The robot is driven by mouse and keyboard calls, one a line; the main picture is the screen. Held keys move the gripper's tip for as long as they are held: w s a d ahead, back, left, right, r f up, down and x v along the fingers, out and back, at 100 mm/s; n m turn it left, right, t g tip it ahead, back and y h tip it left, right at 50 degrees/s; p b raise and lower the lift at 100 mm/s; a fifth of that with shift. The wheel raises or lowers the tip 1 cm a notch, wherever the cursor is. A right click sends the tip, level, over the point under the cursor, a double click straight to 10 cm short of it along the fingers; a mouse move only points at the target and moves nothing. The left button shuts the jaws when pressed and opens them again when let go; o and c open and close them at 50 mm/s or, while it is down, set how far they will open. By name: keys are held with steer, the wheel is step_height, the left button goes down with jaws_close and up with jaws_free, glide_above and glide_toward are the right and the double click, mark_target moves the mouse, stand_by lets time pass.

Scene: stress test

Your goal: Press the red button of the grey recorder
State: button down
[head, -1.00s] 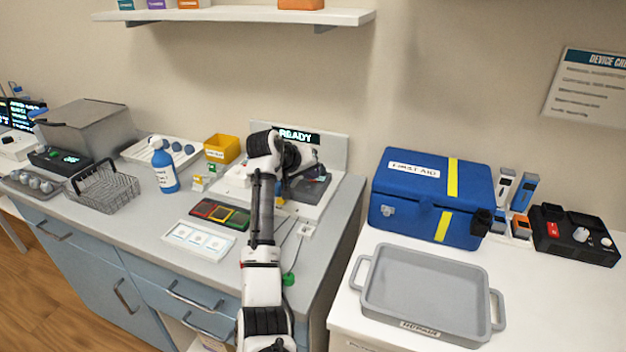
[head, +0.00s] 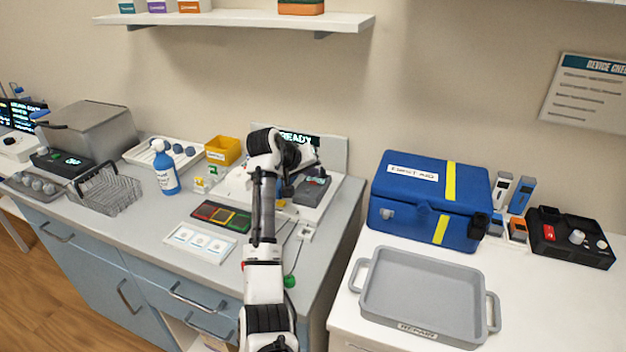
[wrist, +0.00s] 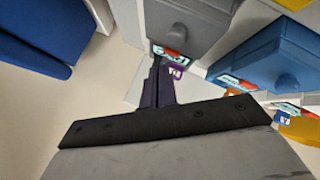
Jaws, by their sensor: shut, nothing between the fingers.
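The grey recorder (head: 313,188) sits on the white station board below the READY display in the head view, just right of my arm's end. In the wrist view the recorder (wrist: 190,22) is large at the top. My gripper (wrist: 160,66) is shut and empty. Its dark fingertips are just by the recorder's screen end, left of the tag. I cannot tell whether they touch it. In the head view my arm hides the fingertips.
A blue recorder (wrist: 265,62) with a red button and a yellow one (wrist: 300,128) stand close beside the grey one. The blue first aid box (head: 430,200) and a grey tray (head: 420,295) are on the right counter. A red-green-yellow panel (head: 221,216) lies left of my arm.

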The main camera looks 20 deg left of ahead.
mark_target(310, 184)
step_height(310, 184, up, 5)
steer(key=p, duration=0.4)
stand_by(0.9)
